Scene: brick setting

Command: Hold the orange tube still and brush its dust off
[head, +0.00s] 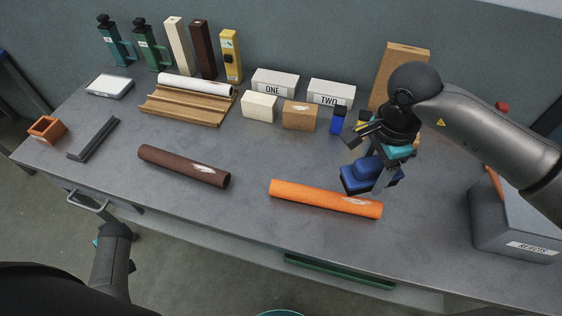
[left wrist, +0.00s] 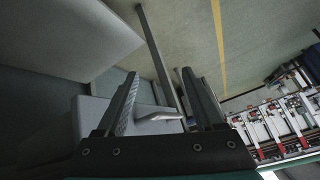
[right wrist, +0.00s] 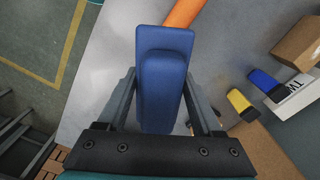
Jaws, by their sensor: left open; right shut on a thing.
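The orange tube (head: 325,199) lies on the grey bench near its front edge, with a pale dust patch near its right end. My right gripper (head: 376,172) is shut on a blue block-like tool (head: 357,181), probably the brush, held just above and behind the tube's right end. In the right wrist view the blue tool (right wrist: 163,60) sits between the fingers and hides part of the orange tube (right wrist: 184,13).
A brown tube (head: 184,166), also with a pale patch, lies left of the orange one. A wooden grooved rack (head: 185,107), boxes and bottles stand behind. A grey bin (head: 515,225) is at the right. Bench between the tubes is clear.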

